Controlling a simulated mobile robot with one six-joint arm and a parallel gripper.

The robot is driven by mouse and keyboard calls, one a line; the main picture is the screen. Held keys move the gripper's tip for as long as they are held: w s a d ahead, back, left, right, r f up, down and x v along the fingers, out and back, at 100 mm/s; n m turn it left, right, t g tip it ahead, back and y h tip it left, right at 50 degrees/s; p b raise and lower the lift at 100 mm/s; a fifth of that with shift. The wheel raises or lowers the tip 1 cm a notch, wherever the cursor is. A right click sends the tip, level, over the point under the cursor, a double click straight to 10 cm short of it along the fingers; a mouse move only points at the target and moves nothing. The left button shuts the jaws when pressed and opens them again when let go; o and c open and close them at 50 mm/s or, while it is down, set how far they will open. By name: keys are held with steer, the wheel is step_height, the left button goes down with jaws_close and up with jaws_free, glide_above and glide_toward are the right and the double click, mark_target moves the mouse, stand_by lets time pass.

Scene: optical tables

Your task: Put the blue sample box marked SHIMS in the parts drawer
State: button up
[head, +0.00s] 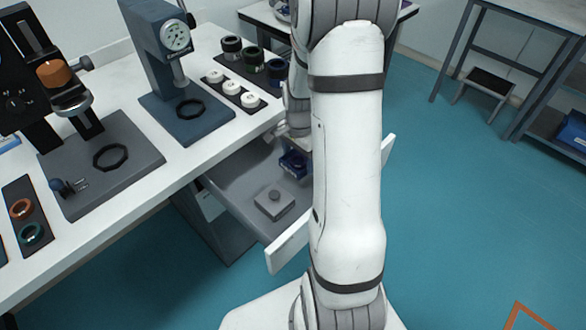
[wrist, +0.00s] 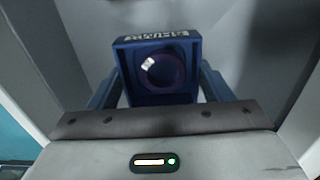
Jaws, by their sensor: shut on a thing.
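The blue sample box (head: 293,164) is in the open parts drawer (head: 236,182), near the drawer's far right part in the head view. In the wrist view the blue box (wrist: 124,70) sits between the two fingers, with white lettering on its edge that I cannot read clearly and a round shape in its face. My gripper (wrist: 160,90) is shut on the box. Whether the box touches the drawer floor I cannot tell. My arm hides part of the drawer and the gripper in the head view.
A grey block with a knob (head: 274,203) lies in the drawer, nearer its front left. The white table (head: 110,215) above the drawer carries a dial gauge stand (head: 172,60) and other instruments. A black tray (head: 236,92) with white round pieces lies near the table edge.

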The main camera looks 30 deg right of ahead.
mark_target(297, 170)
steer(key=shift+a+f, duration=0.15)
steer(key=shift+f, duration=1.25)
steer(key=shift+a+f, duration=0.1)
steer(key=shift+f, duration=1.25)
steer(key=shift+f, duration=0.1)
steer(key=shift+f+b, duration=0.15)
steer(key=shift+b, duration=0.25)
steer(key=o, duration=1.1)
steer(key=shift+o, duration=0.2)
